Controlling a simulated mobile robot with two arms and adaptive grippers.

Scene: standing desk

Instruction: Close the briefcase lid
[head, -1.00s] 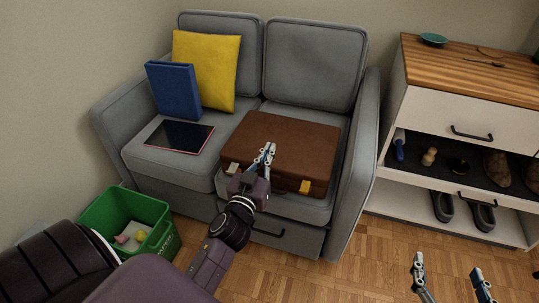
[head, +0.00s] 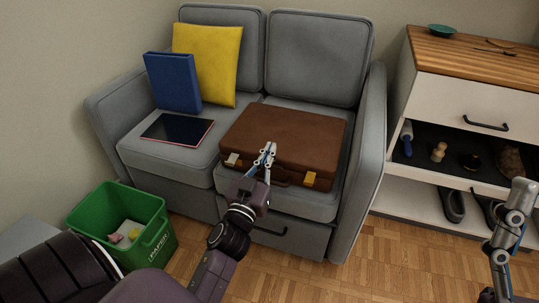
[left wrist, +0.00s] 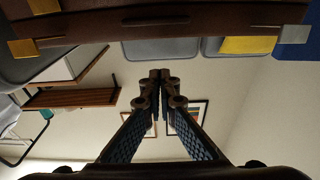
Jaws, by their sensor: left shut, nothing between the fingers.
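The brown leather briefcase (head: 285,137) lies flat on the right seat of the grey sofa, its lid looking down on the base.
A dark tablet (head: 177,129), blue binder (head: 172,82) and yellow cushion (head: 207,62) are on the left seat. The sofa's right armrest (head: 371,140) stands beside the briefcase. A green bin (head: 150,235) is on the floor at left, a shelf unit (head: 450,100) at right.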

